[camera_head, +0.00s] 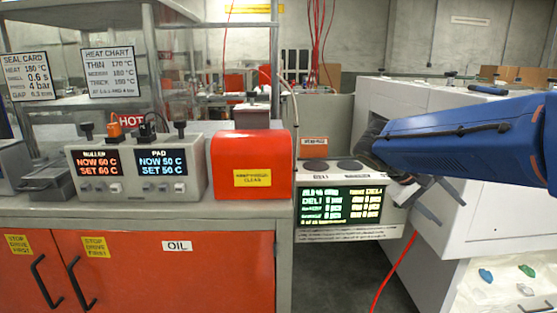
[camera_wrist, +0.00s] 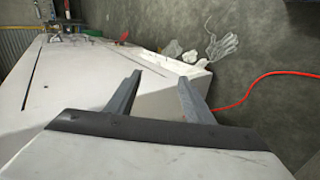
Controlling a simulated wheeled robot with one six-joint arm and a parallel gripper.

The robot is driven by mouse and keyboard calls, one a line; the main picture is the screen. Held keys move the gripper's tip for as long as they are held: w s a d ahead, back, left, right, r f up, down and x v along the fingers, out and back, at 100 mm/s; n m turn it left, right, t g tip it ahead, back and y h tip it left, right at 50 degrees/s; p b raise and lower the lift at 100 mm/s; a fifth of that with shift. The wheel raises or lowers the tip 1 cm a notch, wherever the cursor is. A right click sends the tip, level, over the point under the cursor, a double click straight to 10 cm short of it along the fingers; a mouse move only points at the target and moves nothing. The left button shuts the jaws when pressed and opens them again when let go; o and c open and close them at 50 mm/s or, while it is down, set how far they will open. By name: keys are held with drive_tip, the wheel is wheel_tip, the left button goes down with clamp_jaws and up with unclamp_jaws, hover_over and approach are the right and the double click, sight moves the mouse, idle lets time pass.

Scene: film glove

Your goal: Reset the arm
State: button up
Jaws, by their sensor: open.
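My blue arm reaches in from the right in the head view. My gripper (camera_head: 430,196) hangs at its end, beside the white cabinet and just right of the scale-like unit with a green-text display (camera_head: 343,205). In the wrist view my gripper (camera_wrist: 159,78) shows two grey fingers spread apart, with nothing between them. The white cabinet surface (camera_wrist: 85,75) lies beyond the fingers.
A grey controller box (camera_head: 135,168) and a red cover (camera_head: 251,162) stand on the left counter above orange doors (camera_head: 150,265). A red hose (camera_head: 397,268) hangs to the floor. Small gloves (camera_head: 527,271) lie low at right.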

drive_tip(key=s+a+f+t+y, duration=0.2)
drive_tip(key=s+a+f+y, duration=0.3)
drive_tip(key=s, duration=0.5)
drive_tip(key=s+a+f+t+y, duration=0.2)
drive_tip(key=s+a+f+y, duration=0.3)
drive_tip(key=s+f, duration=0.4)
drive_tip(key=shift+s+a, duration=0.45)
drive_tip(key=shift+a, duration=0.45)
drive_tip(key=shift+c, duration=0.3)
